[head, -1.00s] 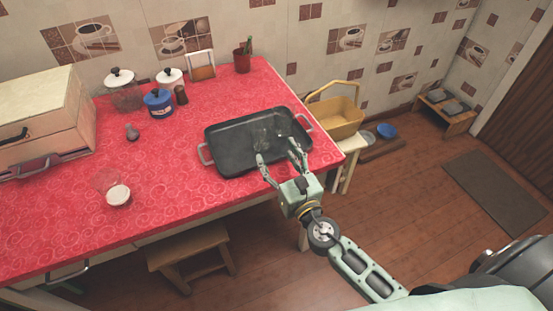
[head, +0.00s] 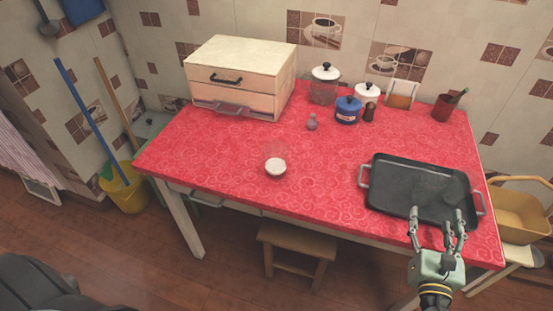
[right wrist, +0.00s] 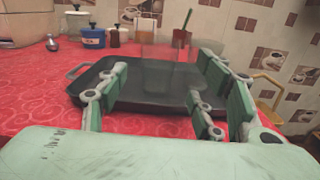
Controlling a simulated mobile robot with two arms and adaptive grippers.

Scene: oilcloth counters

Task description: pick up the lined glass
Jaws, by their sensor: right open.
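A clear glass stands on the dark tray (head: 385,195) at the right of the red table; it is faint in the head view (head: 428,184). In the right wrist view the clear glass (right wrist: 172,70) shows beyond and between my fingers, apart from them. Its lines are too faint to make out. My right gripper (head: 438,212) is open and empty, over the tray's near edge, on the near side of the glass. It also shows in the right wrist view (right wrist: 160,92). My left gripper is not in view.
A clear vessel with a white round part (head: 275,166) stands mid-table. Behind are a grey shaker (head: 312,123), a blue jar (head: 347,110), a lidded glass jar (head: 325,86) and a red cup (head: 446,105). A drawer box (head: 240,75) stands back left. The table's front left is clear.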

